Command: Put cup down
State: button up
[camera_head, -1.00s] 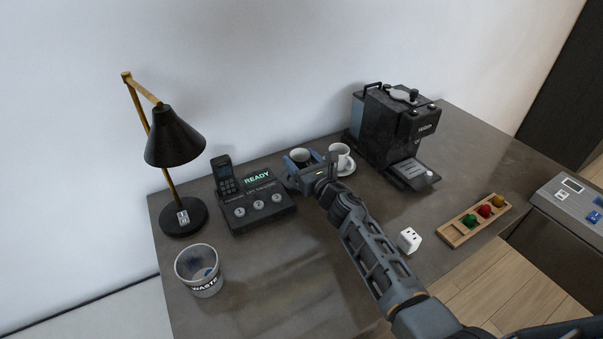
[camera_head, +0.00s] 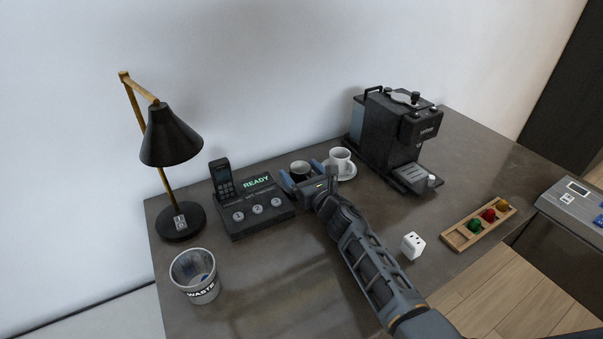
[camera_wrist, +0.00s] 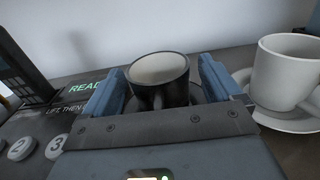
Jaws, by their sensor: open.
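In the wrist view the black cup (camera_wrist: 160,82) is just beyond and between the fingers of my gripper (camera_wrist: 161,95). In the head view my gripper (camera_head: 302,181) is in front of the cup, its jaws open. A gap shows between the cup and the right finger; I cannot tell if the left finger touches it. The cup's base is hidden by my gripper.
A white cup (camera_head: 340,158) on a saucer (camera_head: 348,173) stands close on the right. A console (camera_head: 255,206) with a phone is on the left. A coffee machine (camera_head: 385,130), lamp (camera_head: 170,145), waste bin (camera_head: 194,278), white cube (camera_head: 412,246) and wooden tray (camera_head: 460,241) stand around.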

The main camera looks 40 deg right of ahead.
jog(key=shift+r, duration=0.2)
jog(key=p+v, duration=0.1)
jog(key=v, duration=1.1)
jog(key=shift+s, duration=0.1)
dwell(1.1)
